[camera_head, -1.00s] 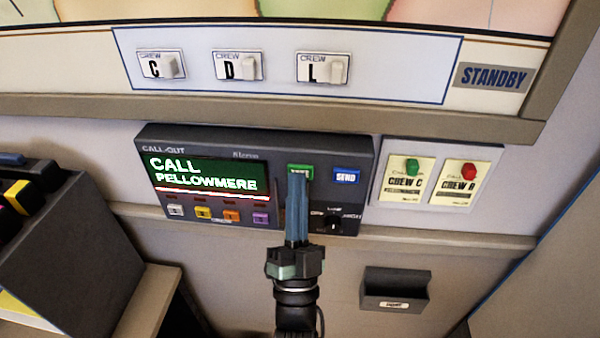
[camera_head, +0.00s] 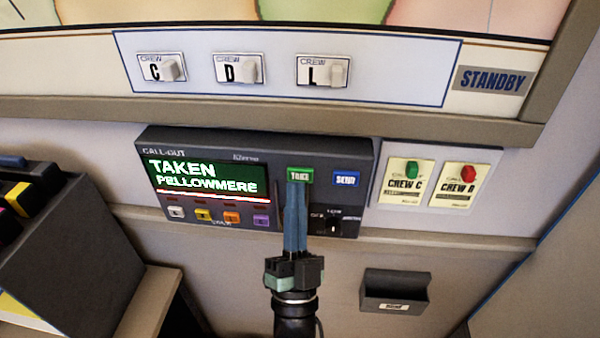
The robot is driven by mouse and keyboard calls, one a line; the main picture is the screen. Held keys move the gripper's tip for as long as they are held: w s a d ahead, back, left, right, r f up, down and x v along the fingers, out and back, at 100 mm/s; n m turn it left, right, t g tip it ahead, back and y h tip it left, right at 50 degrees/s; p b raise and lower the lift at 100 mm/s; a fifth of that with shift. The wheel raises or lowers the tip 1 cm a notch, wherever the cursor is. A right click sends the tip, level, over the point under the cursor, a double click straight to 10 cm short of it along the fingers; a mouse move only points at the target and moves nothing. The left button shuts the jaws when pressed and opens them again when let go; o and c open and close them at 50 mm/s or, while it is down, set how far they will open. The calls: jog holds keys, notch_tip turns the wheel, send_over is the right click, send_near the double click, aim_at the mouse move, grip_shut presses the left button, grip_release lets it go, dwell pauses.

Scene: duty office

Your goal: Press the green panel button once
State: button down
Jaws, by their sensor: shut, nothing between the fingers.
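The call-out panel (camera_head: 215,145) is a dark box on the wall ledge. The panel's screen (camera_head: 207,181) reads "TAKEN PELLOWMERE" in light text. My gripper (camera_head: 296,186) is shut and empty, its fingers pointing up at the panel. The fingers cover part of the panel left of the knob (camera_head: 333,225).
A blue SEND button (camera_head: 346,179) sits right of the green one. Several coloured buttons (camera_head: 231,218) line the panel's lower left. Two cards with a green knob (camera_head: 411,169) and a red knob (camera_head: 469,174) are at right. A dark wall holder (camera_head: 395,290) is lower right.

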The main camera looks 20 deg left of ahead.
jog(key=s, duration=0.2)
jog(key=s+d+p, duration=0.1)
jog(key=s, duration=0.1)
jog(key=shift+s+d+p, duration=0.2)
jog(key=shift+s+p, duration=0.1)
jog(key=shift+s, duration=0.1)
dwell(0.7)
jog(key=w+d+r+t+h, duration=0.1)
jog(key=w+d+r+h, duration=0.1)
jog(key=r, duration=0.5)
jog(key=w+d+r+n+h, duration=0.1)
jog(key=w+d+r+h, duration=0.15)
jog(key=r, duration=0.55)
jog(key=w+d+r+t+h, duration=0.1)
jog(key=w+d+r+h, duration=0.1)
jog(key=r, duration=0.5)
jog(key=s+d+r+n+h, duration=0.1)
jog(key=s+d+r+h, duration=0.1)
jog(key=s+r, duration=0.3)
jog(key=s+d+r+n+h, duration=0.1)
jog(key=s+d+r, duration=0.3)
jog(key=r, duration=0.8)
jog(key=shift+s+d+r+h, duration=0.15)
jog(key=shift+s+d+h, duration=0.2)
jog(key=shift+d, duration=0.25)
